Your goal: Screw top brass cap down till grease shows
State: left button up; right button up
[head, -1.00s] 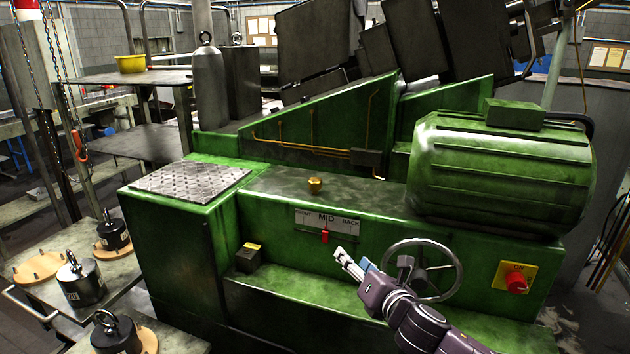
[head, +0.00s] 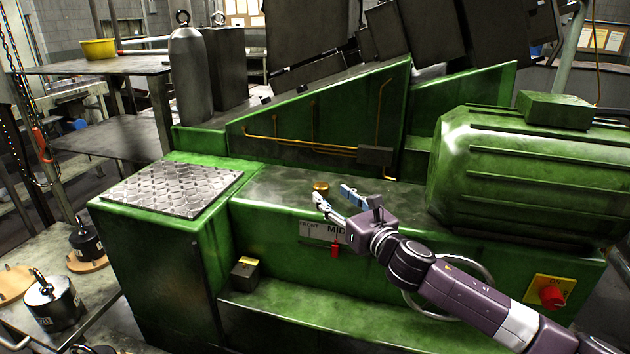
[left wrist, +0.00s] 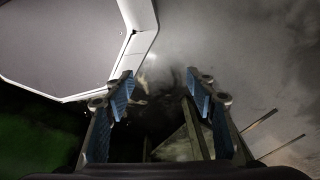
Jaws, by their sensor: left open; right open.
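The brass cap (head: 321,188) sits on the flat green top of the machine, above the FRONT/MID label (head: 322,231). My right gripper (head: 333,195) is open just in front of the cap, its two fingertips spread to either side in the head view. I cannot tell whether a finger touches it. No grease is visible around the cap. My left gripper is out of the head view; in the left wrist view its blue-padded fingers (left wrist: 158,95) are open with nothing held between them.
A green motor housing (head: 530,170) stands right of the cap. A handwheel (head: 480,268) is partly behind my right arm, near a red knob (head: 552,297). A tread plate (head: 172,188) lies to the left. A red pointer (head: 334,250) hangs below the label.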

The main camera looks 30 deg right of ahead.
aim_at(325, 189)
jog(key=shift+w+r+p, duration=0.3)
jog(key=shift+w+r, duration=0.15)
jog(key=shift+w+d+p, duration=0.1)
jog(key=shift+w+p, duration=0.3)
jog(key=shift+w, duration=0.8)
jog(key=w, duration=0.3)
jog(key=shift+d+f+p, duration=0.1)
jog(key=shift+f+p, duration=0.2)
jog(key=shift+p, duration=0.05)
jog(key=shift+w, duration=0.1)
jog(key=shift+c, duration=0.4)
jog(key=c, duration=1.1)
pick_arm(q)
jog(key=s+r, duration=0.1)
jog(key=s, duration=0.1)
jog(key=s+r, duration=0.1)
jog(key=shift+s+a, duration=0.15)
jog(key=shift+s, duration=0.2)
